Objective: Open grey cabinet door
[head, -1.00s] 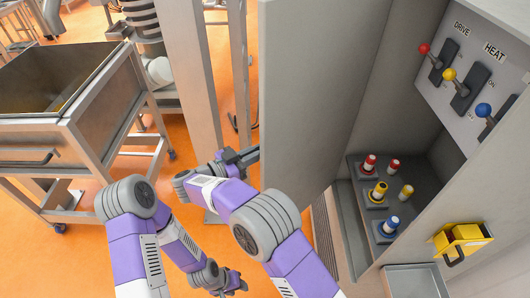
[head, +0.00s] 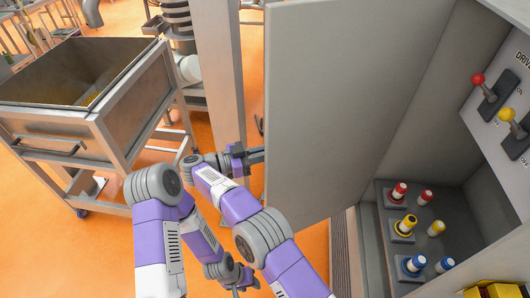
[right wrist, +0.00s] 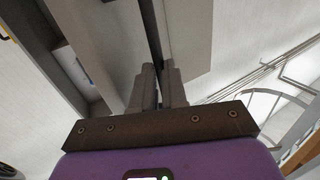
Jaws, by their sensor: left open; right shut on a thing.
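The grey cabinet door (head: 320,110) stands open in the head view, with the cabinet's inside showing to its right. My right gripper (head: 257,155) is at the door's free left edge, with its jaws closed there. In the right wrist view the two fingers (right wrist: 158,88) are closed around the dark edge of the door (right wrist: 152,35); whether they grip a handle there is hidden. My left gripper (head: 242,282) is low in the head view, open, empty and apart from the door.
Inside the cabinet are red, yellow and blue plugs (head: 405,223) and a panel with coloured levers (head: 495,95). A yellow item (head: 495,290) shows at the lower right. A metal trolley (head: 60,120) stands left, and a grey post (head: 217,80) stands behind my right gripper. Orange floor lies between.

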